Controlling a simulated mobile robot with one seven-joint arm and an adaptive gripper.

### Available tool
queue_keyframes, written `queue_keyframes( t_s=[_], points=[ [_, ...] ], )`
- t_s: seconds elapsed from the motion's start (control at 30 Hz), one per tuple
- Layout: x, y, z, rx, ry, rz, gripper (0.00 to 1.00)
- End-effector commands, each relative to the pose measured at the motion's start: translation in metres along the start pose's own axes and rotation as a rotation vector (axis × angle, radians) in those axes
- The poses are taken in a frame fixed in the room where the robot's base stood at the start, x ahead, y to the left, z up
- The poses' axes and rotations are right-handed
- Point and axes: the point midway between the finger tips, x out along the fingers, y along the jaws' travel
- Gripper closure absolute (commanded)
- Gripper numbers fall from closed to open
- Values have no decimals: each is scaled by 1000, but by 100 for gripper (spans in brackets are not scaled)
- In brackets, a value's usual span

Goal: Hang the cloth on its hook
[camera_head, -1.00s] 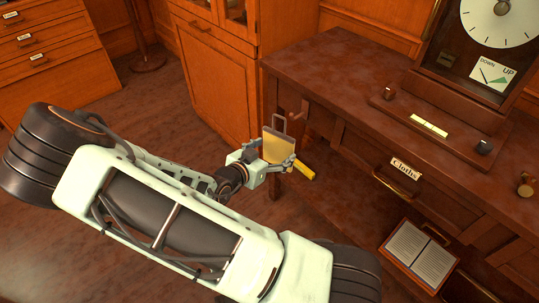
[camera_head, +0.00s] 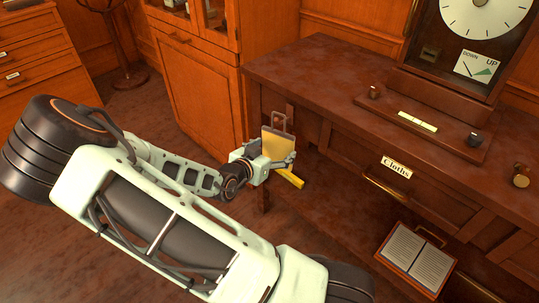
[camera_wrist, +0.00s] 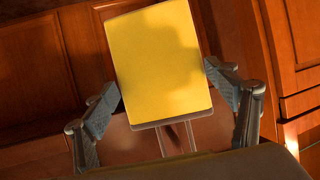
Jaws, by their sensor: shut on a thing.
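My gripper (camera_head: 280,160) is shut on the yellow cloth (camera_head: 278,143), beside the near left end of the dark desk. In the wrist view the cloth (camera_wrist: 160,62) is a flat yellow panel between the two fingers (camera_wrist: 170,85). A thin grey loop (camera_head: 283,116) stands out from the cloth's upper edge; it also shows in the wrist view (camera_wrist: 189,138). A brownish hook-like piece (camera_head: 290,111) on the desk end overlaps the loop in the head view. I cannot tell whether the loop is around it or only in front of it.
The desk (camera_head: 330,85) carries a clock (camera_head: 460,60) and a base with knobs (camera_head: 425,128). A "Cloths" label (camera_head: 397,167) sits above a drawer handle. A wooden cabinet (camera_head: 195,85) stands behind; floor is open at left.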

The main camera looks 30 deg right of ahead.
Motion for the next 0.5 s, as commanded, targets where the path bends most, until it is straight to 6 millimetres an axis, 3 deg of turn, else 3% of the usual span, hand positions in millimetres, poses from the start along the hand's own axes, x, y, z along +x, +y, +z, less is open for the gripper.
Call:
queue_keyframes(
  t_s=[0.5],
  points=[
    [25,5,14,-1,0,1,41]
  ],
)
